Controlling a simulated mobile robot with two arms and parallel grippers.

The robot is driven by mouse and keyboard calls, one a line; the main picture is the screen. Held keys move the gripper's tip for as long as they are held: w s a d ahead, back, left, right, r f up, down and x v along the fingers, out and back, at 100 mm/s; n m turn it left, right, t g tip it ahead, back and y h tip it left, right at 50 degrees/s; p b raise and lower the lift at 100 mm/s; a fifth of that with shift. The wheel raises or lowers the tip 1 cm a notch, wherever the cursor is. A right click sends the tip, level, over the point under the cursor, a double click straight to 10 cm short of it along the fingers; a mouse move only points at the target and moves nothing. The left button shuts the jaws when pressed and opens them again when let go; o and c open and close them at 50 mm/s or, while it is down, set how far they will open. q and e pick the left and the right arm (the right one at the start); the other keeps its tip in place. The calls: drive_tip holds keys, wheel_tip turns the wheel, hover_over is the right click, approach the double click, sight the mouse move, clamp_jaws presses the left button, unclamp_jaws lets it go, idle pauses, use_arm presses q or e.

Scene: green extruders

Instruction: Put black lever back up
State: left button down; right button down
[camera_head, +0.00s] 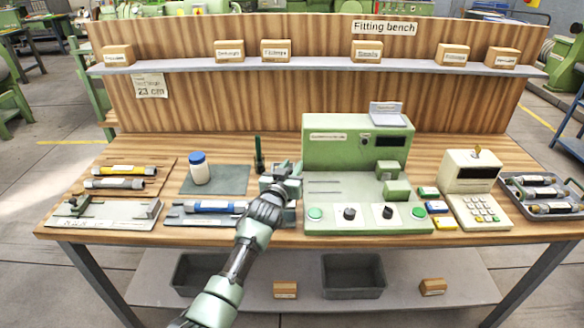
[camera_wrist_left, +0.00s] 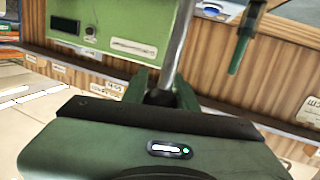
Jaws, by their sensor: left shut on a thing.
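My left gripper (camera_head: 285,180) is at the left side of the green machine (camera_head: 340,155), above the bench, and its arm comes up from below. In the left wrist view its two green fingers (camera_wrist_left: 163,92) close around the dark end of the black lever (camera_wrist_left: 160,97). A grey metal rod (camera_wrist_left: 180,45) runs up from that dark end. In the head view my gripper and wrist hide most of the lever, so its exact angle is hard to tell. A dark green upright handle (camera_head: 259,155) stands just left of the gripper, apart from it. My right gripper is not in view.
A blue-and-grey cylinder (camera_head: 215,207) lies on a plate left of my wrist. A white jar with a blue lid (camera_head: 199,168) stands on a dark mat. Buttons and knobs (camera_head: 349,213) line the machine's front. A keypad device (camera_head: 478,212) and a tray (camera_head: 570,209) are on the right.

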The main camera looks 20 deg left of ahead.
use_arm(q)
drive_tip(key=shift+s+a+f, duration=0.15)
drive_tip(key=shift+f, duration=0.65)
drive_tip(key=c, duration=1.1)
unclamp_jaws()
drive_tip(key=shift+f, duration=0.1)
drive_tip(key=shift+w+a, duration=0.15)
drive_tip(key=shift+w, duration=0.25)
drive_tip(key=shift+s+r, duration=0.15)
drive_tip(key=shift+r, duration=0.1)
drive_tip(key=shift+s, duration=0.3)
drive_tip(key=s, duration=0.7)
drive_tip(key=shift+r+b, duration=0.3)
drive_tip(key=shift+b, duration=0.1)
drive_tip(key=shift+w, duration=0.1)
drive_tip(key=shift+c, duration=0.3)
